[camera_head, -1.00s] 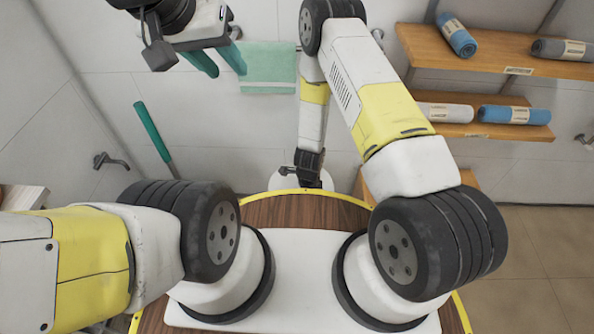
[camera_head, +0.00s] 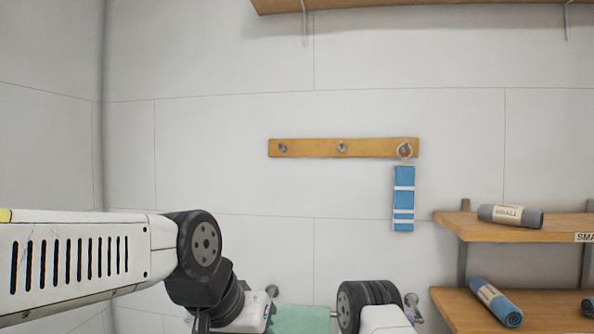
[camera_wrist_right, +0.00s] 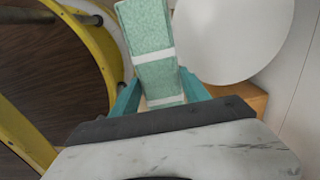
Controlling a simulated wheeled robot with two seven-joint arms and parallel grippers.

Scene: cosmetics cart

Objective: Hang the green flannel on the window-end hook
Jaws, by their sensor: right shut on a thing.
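In the right wrist view my right gripper (camera_wrist_right: 160,92) has its teal fingers shut on the green flannel (camera_wrist_right: 150,38), a folded pale green strip with white bands. In the head view a wooden rail (camera_head: 312,148) on the wall carries three hooks: a left hook (camera_head: 283,148), a middle hook (camera_head: 341,147) and a right hook. The left and middle hooks are bare. A blue striped flannel (camera_head: 403,190) hangs from the right hook by a ring. No window shows. My left gripper (camera_head: 250,312) shows only its housing at the bottom edge; its fingers are out of frame.
Shelves at right hold a grey rolled towel (camera_head: 510,215) and a blue one (camera_head: 495,301). In the right wrist view, a yellow-rimmed cart (camera_wrist_right: 108,70) and a white disc (camera_wrist_right: 228,35) are near. Wall around the rail is clear.

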